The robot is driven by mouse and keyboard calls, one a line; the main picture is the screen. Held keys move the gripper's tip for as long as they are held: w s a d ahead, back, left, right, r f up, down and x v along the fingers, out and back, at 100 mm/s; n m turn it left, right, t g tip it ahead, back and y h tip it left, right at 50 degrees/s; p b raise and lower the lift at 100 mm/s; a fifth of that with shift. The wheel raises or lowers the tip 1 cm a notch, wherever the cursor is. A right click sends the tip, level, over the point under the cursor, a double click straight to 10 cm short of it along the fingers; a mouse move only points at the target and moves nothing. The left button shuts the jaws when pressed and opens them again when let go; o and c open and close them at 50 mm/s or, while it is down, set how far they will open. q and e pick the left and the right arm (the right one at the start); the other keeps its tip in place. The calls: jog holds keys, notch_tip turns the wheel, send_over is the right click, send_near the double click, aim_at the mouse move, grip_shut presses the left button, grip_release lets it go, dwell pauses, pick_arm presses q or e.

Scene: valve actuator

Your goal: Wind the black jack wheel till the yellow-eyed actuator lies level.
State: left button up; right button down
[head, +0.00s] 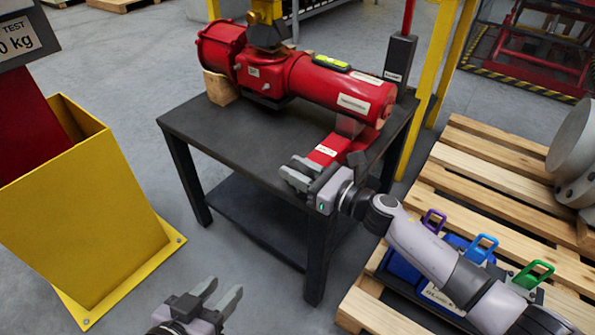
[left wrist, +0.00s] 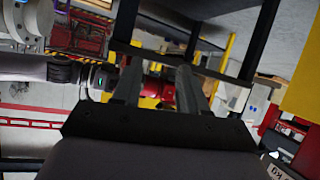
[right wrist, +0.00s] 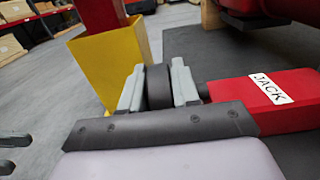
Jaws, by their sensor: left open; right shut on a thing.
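The red actuator (head: 315,83) lies on the dark table, with a yellow-green level vial (head: 331,62) on top and a yellow fitting (head: 266,25) above it. Its right end rests over the red jack (head: 333,148), whose "JACK" label shows in the right wrist view (right wrist: 271,88). The black jack wheel (right wrist: 158,87) sits between the fingers of my right gripper (right wrist: 158,88), which is shut on it. In the head view this gripper (head: 298,174) is at the table's front edge and mostly hides the wheel. My left gripper (head: 218,298) is open and empty, low in front of the table.
The dark table (head: 190,122) has bare top at its left. A yellow bin-like stand (head: 85,215) is on the left. A wooden pallet (head: 480,185) on the right carries purple, blue and green-handled items (head: 482,248). A yellow post (head: 430,80) stands behind the table.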

jog(key=shift+f+b, duration=0.35)
jog(key=shift+b, duration=0.75)
jog(key=shift+t+y+b, duration=0.4)
jog(key=shift+b, duration=1.15)
jog(key=y+b, duration=0.1)
jog(key=b, duration=0.2)
jog(key=shift+s+d+t, duration=0.1)
jog(key=shift+t, duration=0.2)
jog(key=shift+r+b, duration=0.15)
jog(key=shift+b, duration=0.35)
pick_arm(q)
jog(key=shift+w+d+f+m+t+h, duration=0.35)
jog(key=shift+d+f+t+h, duration=0.3)
jog(key=shift+t, duration=0.45)
pick_arm(e)
jog(key=shift+r, duration=0.15)
pick_arm(q)
jog(key=shift+r, duration=0.15)
